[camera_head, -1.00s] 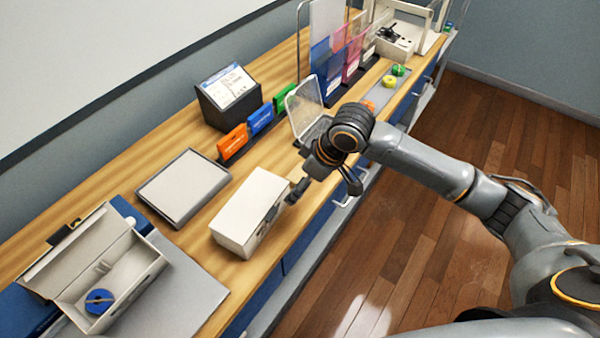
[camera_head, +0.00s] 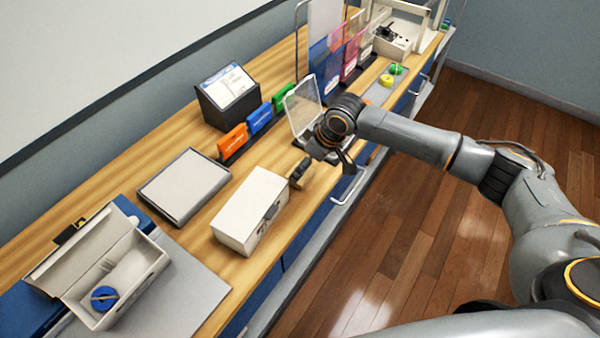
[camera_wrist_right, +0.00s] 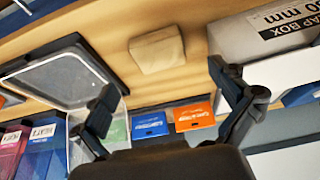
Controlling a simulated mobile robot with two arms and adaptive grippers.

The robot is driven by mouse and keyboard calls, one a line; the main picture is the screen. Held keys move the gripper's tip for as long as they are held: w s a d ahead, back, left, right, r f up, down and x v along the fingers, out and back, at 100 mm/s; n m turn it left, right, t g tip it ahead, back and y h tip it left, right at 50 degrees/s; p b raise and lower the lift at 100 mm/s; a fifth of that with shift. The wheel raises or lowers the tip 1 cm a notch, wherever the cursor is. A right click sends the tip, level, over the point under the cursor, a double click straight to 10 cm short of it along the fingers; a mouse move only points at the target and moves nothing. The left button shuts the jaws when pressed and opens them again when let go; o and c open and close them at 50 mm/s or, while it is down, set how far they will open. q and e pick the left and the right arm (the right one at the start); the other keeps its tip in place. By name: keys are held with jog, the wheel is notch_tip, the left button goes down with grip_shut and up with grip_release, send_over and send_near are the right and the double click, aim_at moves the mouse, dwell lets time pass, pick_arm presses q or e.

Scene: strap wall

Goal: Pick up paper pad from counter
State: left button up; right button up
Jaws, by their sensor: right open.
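A small beige block that looks like the paper pad (camera_wrist_right: 158,48) lies flat on the wooden counter in the right wrist view. My right gripper (camera_head: 323,168) is above the counter's front part, between the white box and the clear-lidded case. In the right wrist view the gripper (camera_wrist_right: 163,84) is open, its fingers spread wide with nothing between them. The block shows beyond the fingertips, between the two fingers' directions, apart from them. My left gripper is not in view.
A white strap box (camera_head: 250,208) and a clear-lidded case (camera_head: 303,103) flank the gripper. Orange (camera_head: 232,140), blue and green cards stand behind. A grey-rimmed flat panel (camera_head: 185,185) and an open box (camera_head: 105,275) are at the left. Floor is clear at right.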

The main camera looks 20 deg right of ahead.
aim_at(309, 174)
jog(key=p+x, duration=0.1)
jog(key=x, duration=0.2)
jog(key=shift+f, duration=0.4)
jog(key=shift+w+a+f+p, duration=0.2)
jog(key=shift+f+p, duration=0.1)
jog(key=shift+f, duration=0.3)
jog(key=shift+s, duration=0.1)
jog(key=c, duration=0.9)
